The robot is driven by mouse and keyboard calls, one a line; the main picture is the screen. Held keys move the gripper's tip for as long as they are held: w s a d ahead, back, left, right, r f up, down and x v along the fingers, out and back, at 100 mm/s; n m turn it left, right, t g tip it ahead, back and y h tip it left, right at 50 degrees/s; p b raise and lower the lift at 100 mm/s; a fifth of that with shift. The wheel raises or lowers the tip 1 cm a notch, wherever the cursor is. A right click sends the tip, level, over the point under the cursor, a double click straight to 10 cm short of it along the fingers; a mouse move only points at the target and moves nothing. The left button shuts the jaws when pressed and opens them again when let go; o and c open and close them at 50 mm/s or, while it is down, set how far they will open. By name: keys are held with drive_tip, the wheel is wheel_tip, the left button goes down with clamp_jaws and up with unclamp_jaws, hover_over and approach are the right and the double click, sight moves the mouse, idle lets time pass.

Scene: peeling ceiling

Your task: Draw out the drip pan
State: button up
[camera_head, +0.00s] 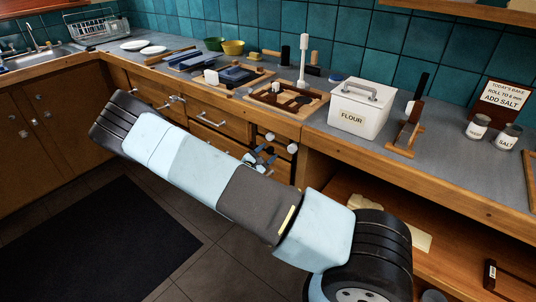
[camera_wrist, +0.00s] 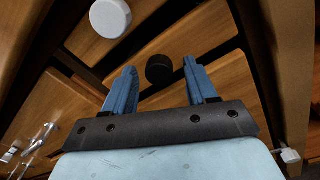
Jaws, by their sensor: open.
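No pan is plainly recognisable. In the wrist view a round black knob (camera_wrist: 159,69) sits on a wooden front (camera_wrist: 205,32); I cannot tell whether this is the drip pan's front. My gripper (camera_wrist: 163,65) is open, its two blue fingers apart on either side of the knob in the picture. Contact cannot be told. In the head view my gripper (camera_head: 265,155) is at the small drawers under the counter, beside white knobs (camera_head: 292,148). My arm hides part of the cabinet fronts there.
A white round knob (camera_wrist: 110,17) is at upper left in the wrist view. In the head view, a drawer with a metal handle (camera_head: 210,121) is left of my gripper. An open shelf (camera_head: 455,245) lies right. The counter above holds a flour box (camera_head: 359,107) and trays.

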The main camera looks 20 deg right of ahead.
drive_tip(key=shift+w+d, duration=0.1)
drive_tip(key=shift+c, duration=0.4)
clamp_jaws()
